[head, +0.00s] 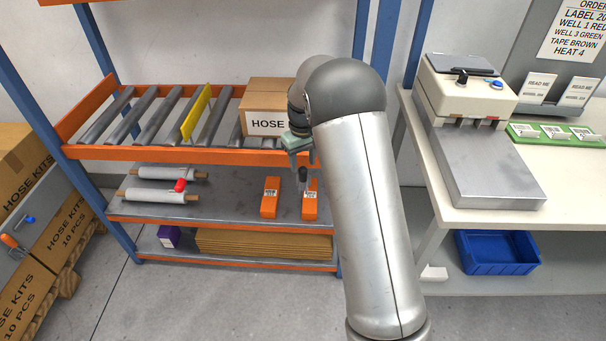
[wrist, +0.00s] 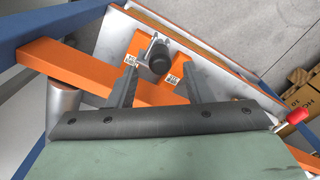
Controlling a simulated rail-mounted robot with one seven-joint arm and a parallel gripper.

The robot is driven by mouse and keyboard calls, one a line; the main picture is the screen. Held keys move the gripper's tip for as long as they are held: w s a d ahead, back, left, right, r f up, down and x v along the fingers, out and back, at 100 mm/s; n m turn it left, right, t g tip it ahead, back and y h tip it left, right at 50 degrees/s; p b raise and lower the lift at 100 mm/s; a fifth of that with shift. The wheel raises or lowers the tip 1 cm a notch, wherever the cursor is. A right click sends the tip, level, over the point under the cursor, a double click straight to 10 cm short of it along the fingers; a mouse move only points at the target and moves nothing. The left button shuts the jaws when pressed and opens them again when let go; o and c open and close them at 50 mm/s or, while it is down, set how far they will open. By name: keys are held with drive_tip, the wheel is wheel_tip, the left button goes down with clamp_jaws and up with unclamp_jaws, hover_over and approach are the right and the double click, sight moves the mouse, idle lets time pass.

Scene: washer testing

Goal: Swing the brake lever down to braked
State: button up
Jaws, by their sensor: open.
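A lever with a black knob (wrist: 160,62) on a short metal stem shows in the wrist view; I take it for the brake lever. In the head view a dark knob (head: 303,174) shows just below my gripper (head: 301,158), by the right orange labelled block. My gripper (wrist: 163,68) is open, with one finger on each side of the knob in the wrist view. Nothing is gripped. I cannot tell whether a finger touches it. The lever's pivot and lower stem are partly hidden.
An orange rail (wrist: 75,70) crosses under the fingers. The roller rack holds a yellow plate (head: 195,112) and a hose carton (head: 268,122). Below are orange blocks (head: 270,197), white rolls (head: 160,195) and a red knob (head: 181,185). A bench (head: 440,190) stands right.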

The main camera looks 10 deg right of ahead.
sight(303, 168)
wheel_tip(303, 168, down, 6)
drive_tip(key=shift+r, duration=0.15)
clamp_jaws()
